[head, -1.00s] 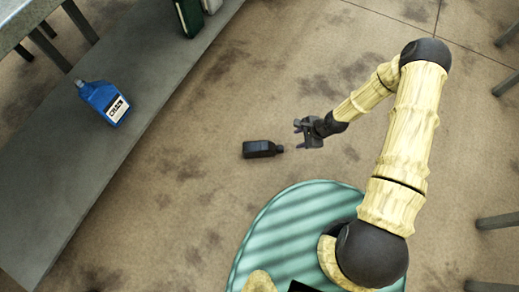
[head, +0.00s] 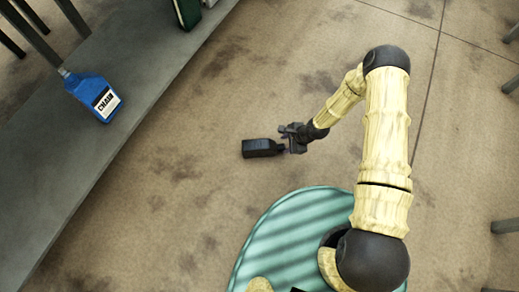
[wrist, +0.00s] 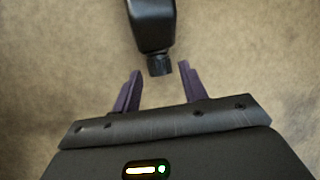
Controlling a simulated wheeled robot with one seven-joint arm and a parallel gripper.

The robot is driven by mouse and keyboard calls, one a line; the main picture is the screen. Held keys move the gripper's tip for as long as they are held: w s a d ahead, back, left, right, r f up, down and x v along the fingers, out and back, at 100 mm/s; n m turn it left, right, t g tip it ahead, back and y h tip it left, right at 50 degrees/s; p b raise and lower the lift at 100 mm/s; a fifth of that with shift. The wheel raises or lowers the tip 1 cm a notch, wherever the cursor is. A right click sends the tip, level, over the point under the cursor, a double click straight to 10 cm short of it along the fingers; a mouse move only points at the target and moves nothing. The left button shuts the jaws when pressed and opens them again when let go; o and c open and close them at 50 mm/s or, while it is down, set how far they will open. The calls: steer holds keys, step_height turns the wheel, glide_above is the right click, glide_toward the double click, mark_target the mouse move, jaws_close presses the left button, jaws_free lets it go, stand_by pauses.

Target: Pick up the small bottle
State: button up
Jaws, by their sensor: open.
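The small black bottle (head: 261,148) lies on its side on the brown floor in the head view, its neck pointing right toward my gripper (head: 287,136). In the wrist view, the bottle (wrist: 152,22) is at the top, with its dark ribbed cap (wrist: 159,65) pointing down. My gripper (wrist: 160,82) is open there, with one finger to the left of the cap and one to the right. The cap is at about the fingertips, and gaps show on both sides. The bottle's far end is cut off in the wrist view.
A dark green container (head: 187,13) is at the shelf's far end. The floor around the small bottle is clear. Table or stool legs show at the right edge.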

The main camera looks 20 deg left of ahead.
mark_target(282, 147)
steer(key=b+x, duration=0.3)
steer(key=shift+d+f, duration=0.3)
steer(key=shift+f, duration=0.05)
steer(key=shift+b+x, duration=0.9)
steer(key=shift+b, duration=0.05)
steer(key=shift+a, duration=0.15)
jaws_close()
steer(key=shift+r, duration=0.1)
